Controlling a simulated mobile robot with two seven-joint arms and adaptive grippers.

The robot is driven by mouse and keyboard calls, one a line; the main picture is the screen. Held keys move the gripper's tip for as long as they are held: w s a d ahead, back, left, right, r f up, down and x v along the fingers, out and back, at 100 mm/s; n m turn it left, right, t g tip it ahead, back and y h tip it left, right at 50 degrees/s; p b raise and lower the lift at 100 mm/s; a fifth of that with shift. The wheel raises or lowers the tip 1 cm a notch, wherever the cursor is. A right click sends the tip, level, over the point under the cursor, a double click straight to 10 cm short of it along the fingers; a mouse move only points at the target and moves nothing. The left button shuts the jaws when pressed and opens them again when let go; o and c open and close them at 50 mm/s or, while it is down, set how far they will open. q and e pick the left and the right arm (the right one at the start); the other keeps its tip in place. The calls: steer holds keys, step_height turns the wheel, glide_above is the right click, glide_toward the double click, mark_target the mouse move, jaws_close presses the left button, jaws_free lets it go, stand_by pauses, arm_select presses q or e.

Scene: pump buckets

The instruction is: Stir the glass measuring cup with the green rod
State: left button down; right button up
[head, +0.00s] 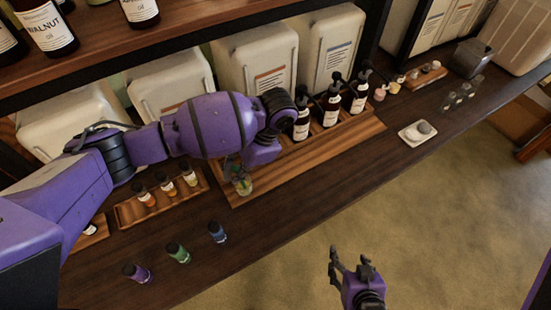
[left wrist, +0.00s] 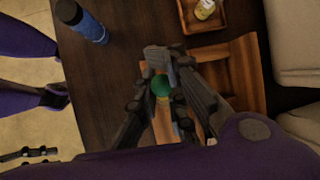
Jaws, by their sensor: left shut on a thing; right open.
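The glass measuring cup (head: 243,186) stands on the left end of the long wooden tray in the head view, small and partly hidden by my left arm. My left gripper (head: 234,165) is above the cup, pointing down. In the left wrist view its fingers (left wrist: 160,68) are shut on the green rod (left wrist: 161,86), whose round green top shows between them. The rod's lower end is hidden, so I cannot tell its depth in the cup. My right gripper (head: 350,261) is open and empty, over the floor in front of the counter.
Dark pump bottles (head: 330,104) stand on the long tray (head: 350,133) right of the cup. A smaller tray (head: 128,213) holds several small bottles. Purple (head: 136,273), green (head: 178,253) and blue (head: 217,232) capped bottles stand near the front edge. White containers (head: 255,65) line the back.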

arm_select(q)
step_height(320, 180, up, 7)
steer(key=shift+s+a, duration=0.35)
steer(key=shift+s, duration=0.05)
stand_by(0.4)
stand_by(0.5)
steer(key=shift+r, duration=2.5)
